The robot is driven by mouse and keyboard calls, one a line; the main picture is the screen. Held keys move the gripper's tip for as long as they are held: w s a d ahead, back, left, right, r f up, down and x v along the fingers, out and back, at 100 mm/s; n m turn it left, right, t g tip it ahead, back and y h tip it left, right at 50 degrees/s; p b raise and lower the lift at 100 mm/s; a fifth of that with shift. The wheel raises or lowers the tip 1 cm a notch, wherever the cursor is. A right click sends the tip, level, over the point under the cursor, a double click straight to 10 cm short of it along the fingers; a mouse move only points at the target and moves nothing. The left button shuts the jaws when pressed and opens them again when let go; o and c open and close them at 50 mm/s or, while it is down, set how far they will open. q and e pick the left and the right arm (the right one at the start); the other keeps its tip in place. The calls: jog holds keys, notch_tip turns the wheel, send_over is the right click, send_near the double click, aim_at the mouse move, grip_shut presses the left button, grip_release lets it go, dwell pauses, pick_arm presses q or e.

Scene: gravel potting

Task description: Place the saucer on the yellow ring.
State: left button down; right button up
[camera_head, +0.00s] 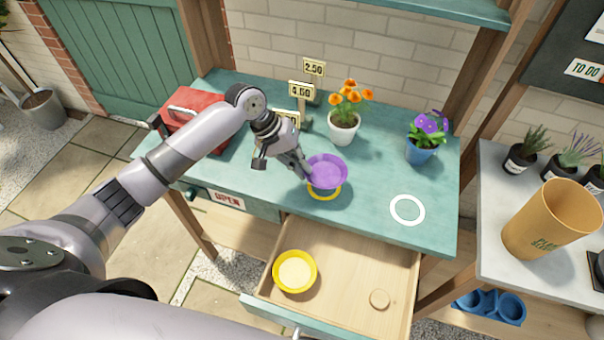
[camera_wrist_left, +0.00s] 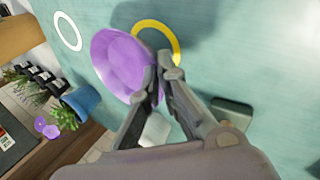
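The purple saucer (camera_head: 328,168) is held at its left rim by my left gripper (camera_head: 307,175), which is shut on it. In the head view the saucer overlaps the far part of the yellow ring (camera_head: 325,197) on the teal bench, with the ring's near edge showing. In the left wrist view the saucer (camera_wrist_left: 118,62) is tilted and pinched at its edge between the fingertips (camera_wrist_left: 156,86). The ring (camera_wrist_left: 177,42) shows partly beside it there, and the saucer looks raised above the bench. My right gripper is not in view.
A white ring (camera_head: 407,210) lies to the right. An orange-flower pot (camera_head: 343,132), a blue pot (camera_head: 420,151), price signs (camera_head: 301,91) and a red toolbox (camera_head: 197,110) stand on the bench. The open drawer (camera_head: 345,262) holds a yellow dish (camera_head: 294,272) and a wooden disc (camera_head: 379,299).

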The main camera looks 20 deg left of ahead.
aim_at(309, 185)
pick_arm(q)
jog(key=shift+f, duration=0.55)
notch_tip(309, 185, down, 3)
jog(key=shift+r, duration=0.2)
jog(key=shift+f, duration=0.4)
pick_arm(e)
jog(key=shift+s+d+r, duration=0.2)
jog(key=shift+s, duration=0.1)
pick_arm(q)
jog(key=shift+f, duration=0.15)
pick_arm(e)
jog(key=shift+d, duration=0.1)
pick_arm(q)
jog(key=c, duration=2.1)
grip_release()
